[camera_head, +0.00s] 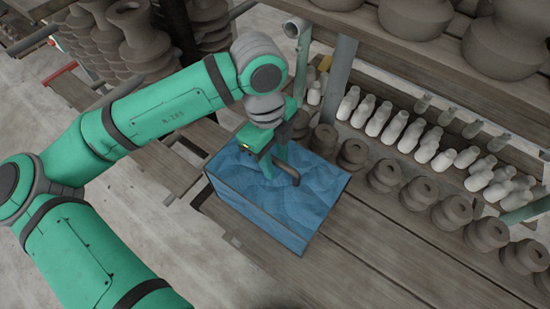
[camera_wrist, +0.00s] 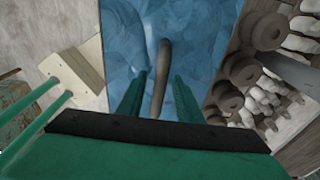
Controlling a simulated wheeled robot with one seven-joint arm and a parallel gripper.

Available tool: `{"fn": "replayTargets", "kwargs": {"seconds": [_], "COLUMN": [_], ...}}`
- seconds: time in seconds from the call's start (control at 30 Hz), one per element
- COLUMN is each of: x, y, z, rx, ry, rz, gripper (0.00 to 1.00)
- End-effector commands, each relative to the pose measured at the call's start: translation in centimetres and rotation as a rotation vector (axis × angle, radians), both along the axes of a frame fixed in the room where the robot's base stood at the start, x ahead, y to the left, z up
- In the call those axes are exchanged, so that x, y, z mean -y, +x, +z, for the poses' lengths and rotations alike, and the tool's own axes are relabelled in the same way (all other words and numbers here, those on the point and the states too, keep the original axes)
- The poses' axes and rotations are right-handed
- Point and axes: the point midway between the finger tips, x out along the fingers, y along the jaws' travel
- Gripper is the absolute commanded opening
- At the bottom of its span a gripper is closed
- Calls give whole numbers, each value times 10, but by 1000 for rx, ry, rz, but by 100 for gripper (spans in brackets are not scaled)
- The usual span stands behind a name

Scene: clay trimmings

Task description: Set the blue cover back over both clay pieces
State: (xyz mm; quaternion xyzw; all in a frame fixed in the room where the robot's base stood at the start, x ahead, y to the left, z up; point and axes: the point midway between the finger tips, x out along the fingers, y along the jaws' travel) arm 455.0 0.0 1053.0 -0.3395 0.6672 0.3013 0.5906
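The blue cover (camera_head: 308,205) shows as a box-like shape with flat sides and a crumpled, wavy top, standing on the wooden planks. It fills the middle of the wrist view (camera_wrist: 125,40). A dark curved bar (camera_head: 289,172) lies over its top; it also shows as a grey-brown bar in the wrist view (camera_wrist: 163,65). My gripper (camera_head: 272,164) is low over the cover's top. In the wrist view its two green fingers (camera_wrist: 160,78) stand apart on either side of the bar, with gaps visible. I cannot pick out the two clay pieces; anything under the blue is hidden.
Grey clay pots (camera_head: 387,176) and pale bottle-shaped pieces (camera_head: 411,137) stand in rows just right of the cover. Bare planks (camera_head: 385,255) lie in front at right.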

Motion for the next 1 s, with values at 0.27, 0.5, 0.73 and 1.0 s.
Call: {"fn": "replayTargets", "kwargs": {"seconds": [0.27,0.5,0.73,1.0], "x": [0,-4,-8,-11], "y": [1,4,7,9], "z": [6,48,92,120], "rx": [2,3,2,1], "ry": [1,0,0,1], "rz": [1,1,0,0], "gripper": [32,32,32,32]}}
